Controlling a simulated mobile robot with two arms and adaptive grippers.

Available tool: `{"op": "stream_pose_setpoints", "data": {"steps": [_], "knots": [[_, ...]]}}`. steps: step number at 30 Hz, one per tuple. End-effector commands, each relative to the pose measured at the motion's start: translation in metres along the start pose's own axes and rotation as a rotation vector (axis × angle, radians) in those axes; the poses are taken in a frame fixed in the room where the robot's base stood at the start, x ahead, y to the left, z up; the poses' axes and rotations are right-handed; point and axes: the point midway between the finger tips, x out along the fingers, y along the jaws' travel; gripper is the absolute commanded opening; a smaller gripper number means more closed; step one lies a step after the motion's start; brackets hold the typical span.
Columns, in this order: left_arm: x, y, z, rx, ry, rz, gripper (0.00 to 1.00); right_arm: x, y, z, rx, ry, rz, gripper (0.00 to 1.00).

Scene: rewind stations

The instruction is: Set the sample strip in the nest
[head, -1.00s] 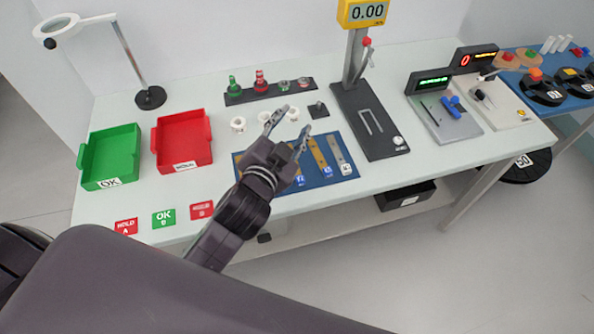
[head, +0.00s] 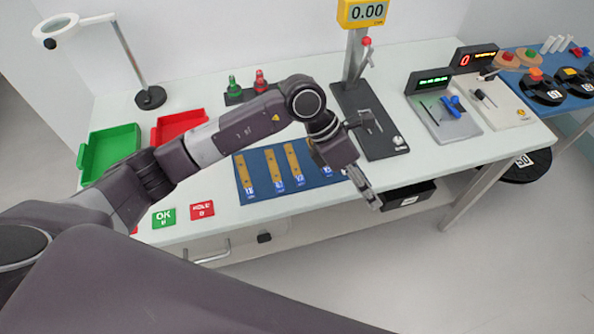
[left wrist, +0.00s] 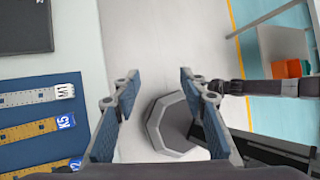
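Several labelled strips lie side by side on a blue mat (head: 262,187). Brass strips (head: 273,168) show in the head view, and my arm hides the mat's right part. In the left wrist view a silver strip (left wrist: 30,97) lies beside a brass strip (left wrist: 30,132) marked K5. I cannot tell which is the sample strip. My left gripper (head: 372,157) is open and empty beyond the mat's right end, over the table's front edge. Its spread fingers also show in the left wrist view (left wrist: 155,98). A dark test stand (head: 388,147) is behind it. I cannot make out the nest clearly.
A green tray (head: 110,153) and a red tray (head: 178,125) stand at the left. A magnifier lamp (head: 150,97) is behind them. A grey fixture plate (head: 455,127) sits right of the stand. A black bin (head: 408,196) is under the table.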

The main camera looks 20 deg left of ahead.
Motion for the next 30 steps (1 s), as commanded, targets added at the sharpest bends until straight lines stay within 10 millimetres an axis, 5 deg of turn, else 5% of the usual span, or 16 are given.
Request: {"op": "stream_pose_setpoints", "data": {"steps": [1,4,11,30], "knots": [[-0.012,0.029,-0.02,0.013,0.106,0.087,0.39,0.0,0.001,0.0,0.0,0.0,0.001,0.4],[-0.039,0.072,-0.056,0.013,0.287,0.223,0.39,0.0,0.001,0.0,0.0,0.0,0.001,0.4],[-0.084,0.115,-0.096,-0.017,0.496,0.379,0.39,-0.001,0.001,-0.001,0.001,0.001,0.001,0.4],[-0.028,0.143,-0.131,-0.022,0.511,0.385,0.39,-0.033,-0.001,-0.004,0.002,0.001,-0.001,0.4]]}}
